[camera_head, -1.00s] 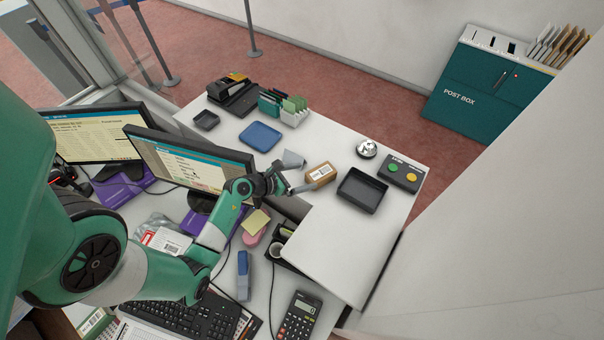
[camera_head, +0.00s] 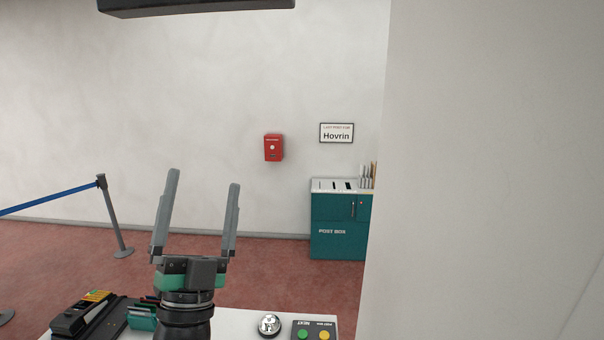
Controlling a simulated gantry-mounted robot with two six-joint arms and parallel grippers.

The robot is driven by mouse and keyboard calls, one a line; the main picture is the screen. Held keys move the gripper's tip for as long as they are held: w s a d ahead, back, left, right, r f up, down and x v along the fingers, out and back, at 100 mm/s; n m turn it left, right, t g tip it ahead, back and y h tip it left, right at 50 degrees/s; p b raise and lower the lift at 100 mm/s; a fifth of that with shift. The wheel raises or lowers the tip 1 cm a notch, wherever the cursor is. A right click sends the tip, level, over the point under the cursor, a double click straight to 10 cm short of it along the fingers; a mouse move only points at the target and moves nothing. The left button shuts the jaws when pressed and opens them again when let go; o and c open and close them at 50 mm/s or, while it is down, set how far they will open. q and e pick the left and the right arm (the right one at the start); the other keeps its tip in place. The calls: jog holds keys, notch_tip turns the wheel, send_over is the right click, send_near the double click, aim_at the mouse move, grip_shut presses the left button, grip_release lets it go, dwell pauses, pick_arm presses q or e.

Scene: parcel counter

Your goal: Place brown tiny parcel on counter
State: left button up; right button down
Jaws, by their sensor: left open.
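My left gripper (camera_head: 203,202) stands upright in the lower middle of the head view, its two grey fingers pointing up and spread apart with nothing between them. Only the far edge of the white counter (camera_head: 239,323) shows at the bottom. The brown tiny parcel is not in view. My right gripper is not in view.
A silver bell (camera_head: 269,325) and a button box (camera_head: 314,330) stand at the counter's far edge. A black card terminal (camera_head: 85,315) is at lower left. Beyond are a teal post box (camera_head: 338,228) and a barrier post (camera_head: 113,218). A pale wall fills the right.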

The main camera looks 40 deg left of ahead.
pick_arm(q)
jog(key=d+r+n+t+h, duration=0.15)
jog(key=d+r+h, duration=0.35)
jog(key=d+h, duration=0.5)
jog(key=d+r+n+t+h, duration=0.1)
jog(key=d+r+t+h, duration=0.25)
jog(key=d+h, duration=0.55)
notch_tip(320, 180, up, 14)
jog(key=p, duration=1.3)
jog(key=shift+g+p, duration=0.4)
jog(key=shift+s+r+m, duration=0.1)
jog(key=shift+m, duration=0.15)
